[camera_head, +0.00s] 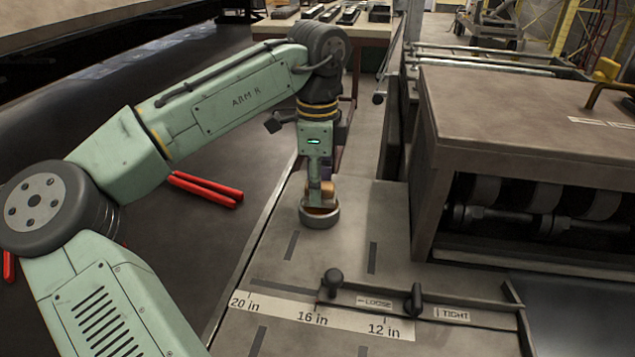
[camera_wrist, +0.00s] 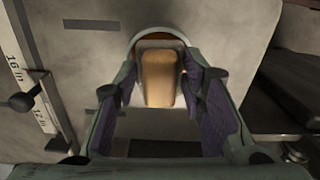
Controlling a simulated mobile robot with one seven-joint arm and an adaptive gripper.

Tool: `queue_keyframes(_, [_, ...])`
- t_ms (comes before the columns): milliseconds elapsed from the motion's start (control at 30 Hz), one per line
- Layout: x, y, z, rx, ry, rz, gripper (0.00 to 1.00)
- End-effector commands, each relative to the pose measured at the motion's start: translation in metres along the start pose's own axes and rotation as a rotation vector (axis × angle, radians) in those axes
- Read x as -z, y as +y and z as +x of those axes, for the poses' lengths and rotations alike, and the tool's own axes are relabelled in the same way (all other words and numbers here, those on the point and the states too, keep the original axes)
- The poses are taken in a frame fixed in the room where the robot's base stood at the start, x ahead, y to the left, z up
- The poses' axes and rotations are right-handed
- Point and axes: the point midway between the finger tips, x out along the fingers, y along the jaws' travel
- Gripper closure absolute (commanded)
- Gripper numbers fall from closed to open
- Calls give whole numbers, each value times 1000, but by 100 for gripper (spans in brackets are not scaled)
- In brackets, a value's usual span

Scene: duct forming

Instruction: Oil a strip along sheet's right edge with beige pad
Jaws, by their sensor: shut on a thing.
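My gripper (camera_head: 319,190) points down over the grey flat bed in the head view and is shut on the beige pad (camera_head: 327,202). In the wrist view the pad (camera_wrist: 158,78) sits between the purple-lined fingers of my gripper (camera_wrist: 160,85). The pad is in or just above a round, low metal dish (camera_head: 319,219); its rim also shows in the wrist view (camera_wrist: 160,33). Brownish colour shows inside the dish. I cannot tell whether the pad touches the dish's bottom. I cannot tell for certain which surface is the sheet.
Red-handled tools (camera_head: 207,188) lie on the dark surface (camera_head: 215,245) at left. A roller machine (camera_head: 530,150) stands close at right. Some marked bed around the dish is clear.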

Motion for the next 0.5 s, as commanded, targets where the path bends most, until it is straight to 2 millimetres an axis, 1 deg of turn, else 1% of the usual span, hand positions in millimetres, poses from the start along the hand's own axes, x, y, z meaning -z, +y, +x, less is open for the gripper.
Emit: queue_keyframes(500, [0, 0, 5, 0, 0, 0, 85])
